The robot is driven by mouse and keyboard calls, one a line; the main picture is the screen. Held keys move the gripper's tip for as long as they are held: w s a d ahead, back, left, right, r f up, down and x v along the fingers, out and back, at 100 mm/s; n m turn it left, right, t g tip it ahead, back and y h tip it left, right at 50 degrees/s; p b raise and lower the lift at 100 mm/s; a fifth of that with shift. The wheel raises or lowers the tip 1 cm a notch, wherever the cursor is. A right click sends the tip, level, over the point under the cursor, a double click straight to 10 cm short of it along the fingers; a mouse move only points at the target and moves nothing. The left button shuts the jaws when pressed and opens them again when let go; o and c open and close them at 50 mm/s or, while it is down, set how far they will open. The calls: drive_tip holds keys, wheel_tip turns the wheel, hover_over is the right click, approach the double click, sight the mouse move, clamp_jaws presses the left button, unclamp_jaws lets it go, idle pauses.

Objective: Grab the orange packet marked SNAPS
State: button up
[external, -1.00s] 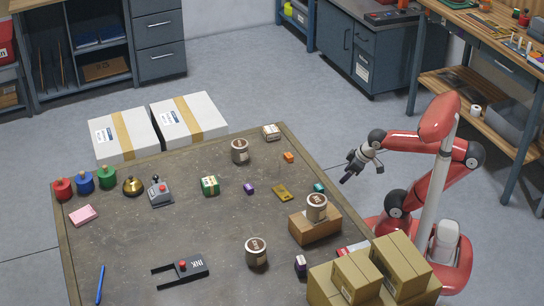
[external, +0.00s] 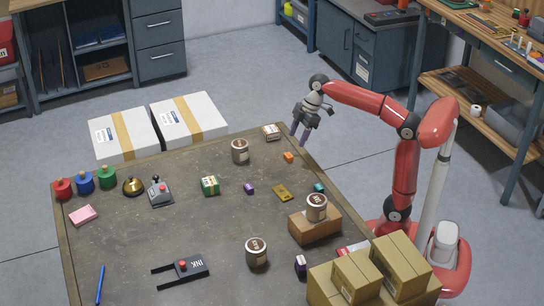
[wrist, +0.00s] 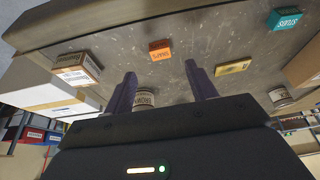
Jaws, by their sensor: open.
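The orange packet (external: 289,157) is a small block lying on the dark table near its right edge. In the wrist view the orange packet (wrist: 160,50) shows dark printing, too small to read surely, beyond and roughly between the fingertips. My gripper (external: 300,137) points down over the table's far right edge, above the packet's level and a little up the picture from it. In the wrist view my gripper (wrist: 160,74) has its two purple fingers apart with nothing between them, and it does not touch the packet.
A white-and-brown box (external: 271,132) stands at the far corner, and a labelled tin (external: 240,151) to the left. A yellow packet (external: 283,193) and a teal packet (external: 319,188) lie nearer. A tin on a cardboard box (external: 315,226) stands at the near right.

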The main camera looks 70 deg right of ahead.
sight(289, 155)
drive_tip(key=shift+w+a+f, duration=0.2)
drive_tip(key=shift+w+f, duration=0.2)
drive_tip(key=x, duration=0.6)
drive_tip(key=shift+a+f+b, duration=0.2)
drive_tip(key=shift+f+b, duration=0.1)
drive_tip(key=c, duration=1.1)
drive_tip(key=shift+o, duration=0.2)
drive_tip(key=shift+r, duration=0.1)
